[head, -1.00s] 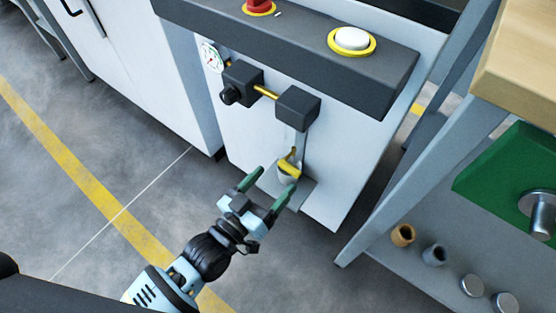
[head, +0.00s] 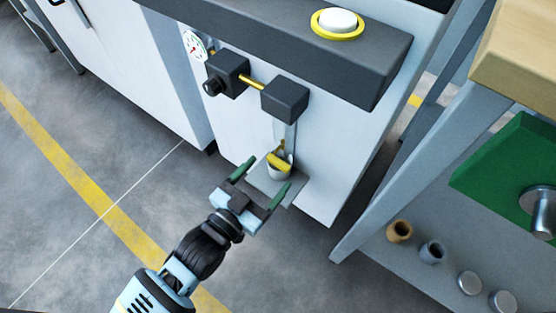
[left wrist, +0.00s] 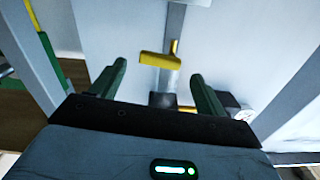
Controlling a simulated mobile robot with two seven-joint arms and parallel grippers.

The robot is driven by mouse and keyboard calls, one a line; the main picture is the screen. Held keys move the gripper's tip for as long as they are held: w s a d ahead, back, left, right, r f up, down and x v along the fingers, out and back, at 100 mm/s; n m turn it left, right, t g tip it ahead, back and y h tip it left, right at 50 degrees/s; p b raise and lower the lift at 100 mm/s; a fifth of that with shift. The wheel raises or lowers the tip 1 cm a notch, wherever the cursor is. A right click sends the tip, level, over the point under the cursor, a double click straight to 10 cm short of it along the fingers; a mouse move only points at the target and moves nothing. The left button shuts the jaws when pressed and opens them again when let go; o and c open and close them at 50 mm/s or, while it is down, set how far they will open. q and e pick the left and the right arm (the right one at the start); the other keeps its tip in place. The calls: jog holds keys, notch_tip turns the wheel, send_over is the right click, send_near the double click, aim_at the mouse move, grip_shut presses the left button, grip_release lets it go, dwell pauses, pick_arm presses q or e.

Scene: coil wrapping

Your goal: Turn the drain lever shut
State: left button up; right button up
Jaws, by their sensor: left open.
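The yellow drain lever (head: 278,162) sits low on the front of the white machine, below a dark block, with a small pale cup (head: 279,173) just under it. In the left wrist view the lever's yellow bar (left wrist: 160,61) lies crosswise ahead, near the fingertips and roughly between them. My left gripper (head: 265,177) is open, its green fingers pointing toward the lever from the lower left. A gap shows between the fingers and the bar in the left wrist view; contact cannot be seen. My right gripper is not in view.
A grey bracket plate (head: 262,181) is under the cup. Dark valve blocks (head: 285,98), a gauge (head: 195,44) and an overhanging dark panel (head: 290,45) are above. A workbench with a grey shelf (head: 375,257) stands to the right. Floor at left is clear.

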aim_at(276, 165)
pick_arm(q)
jog(key=b+x, duration=0.1)
jog(key=x, duration=0.3)
jog(key=shift+f, duration=0.1)
jog(key=shift+w+d, duration=0.35)
jog(key=shift+w, duration=0.15)
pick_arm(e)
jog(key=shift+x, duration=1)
pick_arm(q)
jog(key=shift+c, duration=0.4)
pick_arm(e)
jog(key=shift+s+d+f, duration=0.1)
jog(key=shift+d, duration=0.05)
pick_arm(q)
jog(key=c, duration=0.9)
jog(key=shift+r+n+p, duration=0.3)
jog(key=shift+n+p, duration=0.15)
jog(key=shift+n, duration=0.35)
jog(key=shift+f, duration=0.1)
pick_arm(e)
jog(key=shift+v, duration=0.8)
pick_arm(q)
jog(key=o, duration=0.8)
jog(key=shift+o, duration=0.9)
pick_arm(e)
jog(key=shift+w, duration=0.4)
